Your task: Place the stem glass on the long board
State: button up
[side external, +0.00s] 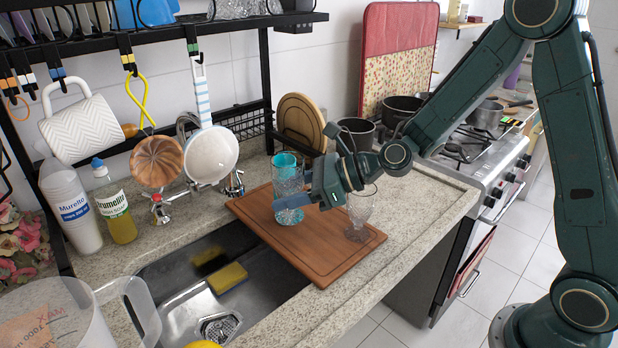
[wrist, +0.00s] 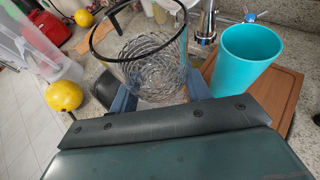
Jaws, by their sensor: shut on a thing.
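The stem glass (side external: 361,207) is clear and stands upright on the right part of the long board (side external: 318,262), just right of my gripper. My gripper (side external: 308,188) is shut on a different glass, a clear patterned tumbler (side external: 291,207), held upright over the board. I cannot tell whether the tumbler's base touches the board. In the wrist view the tumbler (wrist: 148,62) sits between my fingers, its dark rim toward the camera. The board (wrist: 284,98) also shows at right there. The stem glass is not seen in the wrist view.
A teal cup (wrist: 245,62) stands on the board close to the tumbler; it also shows behind it (side external: 286,163). The sink (side external: 172,292) with a yellow sponge (side external: 228,278) lies left of the board. Pots (side external: 357,132) stand behind. A rack (side external: 262,22) hangs above.

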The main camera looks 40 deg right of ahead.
aim_at(289, 155)
jog(key=w+r+n+g+y, duration=0.1)
jog(key=w+r+n+g, duration=0.1)
jog(key=r, duration=0.1)
jog(key=w+r+n+g+y, duration=0.1)
jog(key=r+n, duration=0.1)
jog(key=shift+d+r+g+y, duration=0.2)
jog(key=shift+d+g+y, duration=0.1)
jog(key=w+d+r, duration=0.1)
jog(key=d+r, duration=0.1)
jog(key=d, duration=0.4)
jog(key=w+d+r+g, duration=0.1)
jog(key=d+r, duration=0.2)
jog(key=d, duration=0.4)
jog(key=shift+w+d+r+n+y, duration=0.2)
jog(key=shift+w+r+n+y, duration=0.1)
jog(key=shift+r+n, duration=0.1)
jog(key=shift+f, duration=10.05)
jog(key=shift+f, duration=0.15)
jog(key=o, duration=1.1)
jog(key=shift+c, duration=0.2)
